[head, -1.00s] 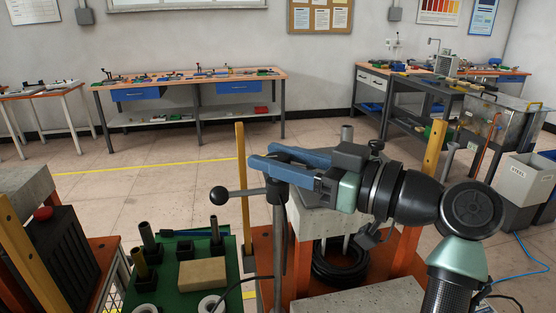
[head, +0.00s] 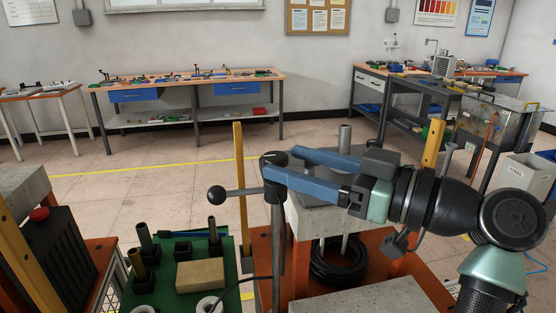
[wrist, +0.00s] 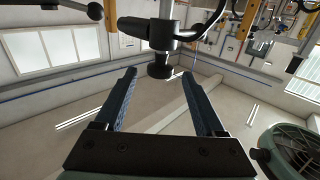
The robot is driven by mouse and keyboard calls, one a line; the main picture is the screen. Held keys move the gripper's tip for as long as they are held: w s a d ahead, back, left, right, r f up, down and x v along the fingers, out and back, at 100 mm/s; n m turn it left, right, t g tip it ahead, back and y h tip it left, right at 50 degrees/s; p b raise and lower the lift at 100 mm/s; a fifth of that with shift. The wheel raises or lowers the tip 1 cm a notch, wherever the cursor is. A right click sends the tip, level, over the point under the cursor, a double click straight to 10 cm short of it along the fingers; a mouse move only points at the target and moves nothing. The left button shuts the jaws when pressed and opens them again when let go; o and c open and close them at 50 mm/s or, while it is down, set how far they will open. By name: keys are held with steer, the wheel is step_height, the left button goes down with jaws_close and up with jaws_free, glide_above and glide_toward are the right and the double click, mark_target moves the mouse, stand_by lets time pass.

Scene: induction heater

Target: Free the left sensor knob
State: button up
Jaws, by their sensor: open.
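The left sensor stand is a grey upright post (head: 277,235) with a black clamp head (head: 273,163) on top. A black ball-ended lever (head: 217,195) sticks out of it to the left. My gripper (head: 281,161) is open and points left at the clamp head, its two blue fingers apart. In the wrist view a round black knob (wrist: 160,69) shows just beyond and between the fingertips (wrist: 158,75). I see nothing held. I cannot tell whether the fingers touch the knob. The ball of the lever (wrist: 95,11) shows at the top left of the wrist view.
A green tray (head: 222,262) with dark holders and a tan block (head: 200,275) lies at lower left. Yellow posts (head: 240,185) (head: 434,140) stand on both sides of the orange frame. A black coiled cable (head: 338,268) lies under the grey block. Open floor lies beyond.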

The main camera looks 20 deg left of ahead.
steer(key=s+d, duration=0.1)
steer(key=d, duration=0.8)
steer(key=shift+s+b, duration=0.3)
steer(key=shift+b, duration=0.05)
steer(key=w+a+r+m+t+h, duration=0.2)
steer(key=w+r+m+t+h, duration=0.2)
steer(key=w+m+t+h, duration=0.6)
steer(key=s+d+r+m+t+h, duration=0.3)
steer(key=s+r+t, duration=0.4)
steer(key=s, duration=0.2)
steer(key=s+d+r+m+t+h, duration=0.2)
steer(key=s+r+t+h, duration=0.2)
steer(key=s+r+t, duration=0.4)
step_height(320, 180, up, 14)
steer(key=s+m+p, duration=0.1)
steer(key=s+p, duration=0.1)
steer(key=p, duration=1.1)
steer(key=shift+s+d+g+h, duration=0.25)
steer(key=shift+g+h, duration=0.15)
